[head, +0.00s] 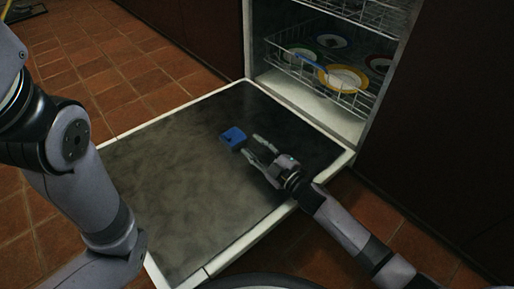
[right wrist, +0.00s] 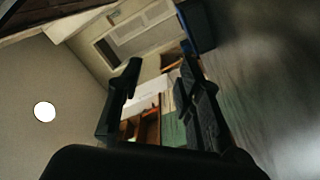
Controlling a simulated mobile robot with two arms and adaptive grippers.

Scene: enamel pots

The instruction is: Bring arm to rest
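My right gripper (head: 253,146) is over the open dishwasher door (head: 180,190), reaching in from the lower right. Its two fingers are apart with nothing between them; they also show apart in the right wrist view (right wrist: 161,68). A small blue box-like object (head: 233,137) is on the door just beyond the fingertips, and a small gap shows between them. A blue thing, likely the same object, shows at the top of the right wrist view (right wrist: 197,25). My left arm comes in from the left in the head view; its gripper is out of view.
The dishwasher's lower rack (head: 305,68) holds several plates, including a yellow-rimmed one (head: 342,79). Dark cabinet fronts (head: 445,130) stand to the right. Tiled floor (head: 105,75) is open at the left. Most of the door surface is bare.

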